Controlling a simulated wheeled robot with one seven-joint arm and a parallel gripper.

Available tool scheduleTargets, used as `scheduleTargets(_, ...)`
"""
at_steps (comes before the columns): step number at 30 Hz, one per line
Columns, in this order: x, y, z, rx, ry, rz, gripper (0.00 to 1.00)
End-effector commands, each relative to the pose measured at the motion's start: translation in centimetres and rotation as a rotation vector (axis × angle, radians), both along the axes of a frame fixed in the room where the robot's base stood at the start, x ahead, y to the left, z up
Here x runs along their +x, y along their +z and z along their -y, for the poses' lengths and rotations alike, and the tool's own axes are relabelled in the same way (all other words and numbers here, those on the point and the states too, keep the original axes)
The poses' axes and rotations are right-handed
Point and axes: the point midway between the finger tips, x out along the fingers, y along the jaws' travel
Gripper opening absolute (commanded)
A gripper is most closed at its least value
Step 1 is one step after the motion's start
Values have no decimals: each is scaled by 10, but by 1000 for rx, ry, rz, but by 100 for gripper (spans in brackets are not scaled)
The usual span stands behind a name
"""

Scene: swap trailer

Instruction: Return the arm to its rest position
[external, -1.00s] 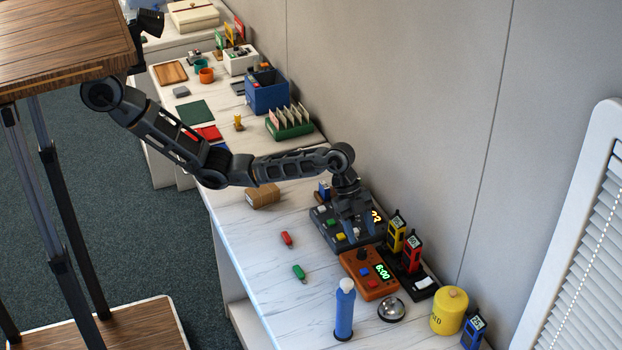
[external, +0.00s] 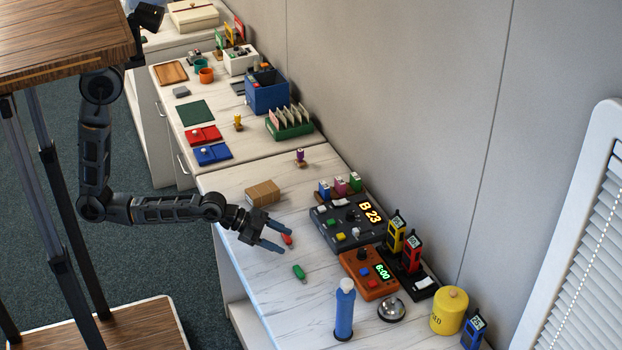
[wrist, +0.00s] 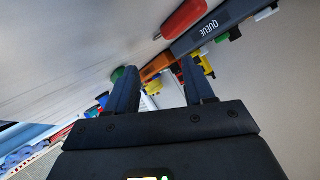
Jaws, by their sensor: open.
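My gripper (external: 275,240) is open and empty above the near part of the white counter (external: 245,185), its blue-grey fingers pointing right. In the external view its fingertips appear close to a small red object (external: 287,240); I cannot tell whether they touch. The red object (wrist: 185,18) shows near the top there.
A small green object (external: 299,272), a cardboard-coloured block (external: 262,193), a dark console (external: 348,222) reading B 23, an orange timer box (external: 368,275), a blue bottle (external: 344,312) and a yellow canister (external: 449,311) stand on the counter. A wall (external: 400,110) runs behind.

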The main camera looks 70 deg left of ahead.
Motion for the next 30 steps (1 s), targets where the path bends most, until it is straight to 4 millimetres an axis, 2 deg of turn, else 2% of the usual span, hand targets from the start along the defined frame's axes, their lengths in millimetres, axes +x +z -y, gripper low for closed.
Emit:
scheduleTargets(1, -14, -5, -14, -26, 41, -11, 53)
scheduleTargets(7, -60, -6, -67, -130, 199, -24, 53)
scheduleTargets(14, -125, 11, -132, -247, 392, -15, 53)
scheduleTargets(18, -167, 32, -170, -312, 500, 3, 53)
scheduleTargets(24, -220, 74, -213, -388, 622, 42, 53)
scheduleTargets(30, -252, 112, -236, -440, 684, 77, 53)
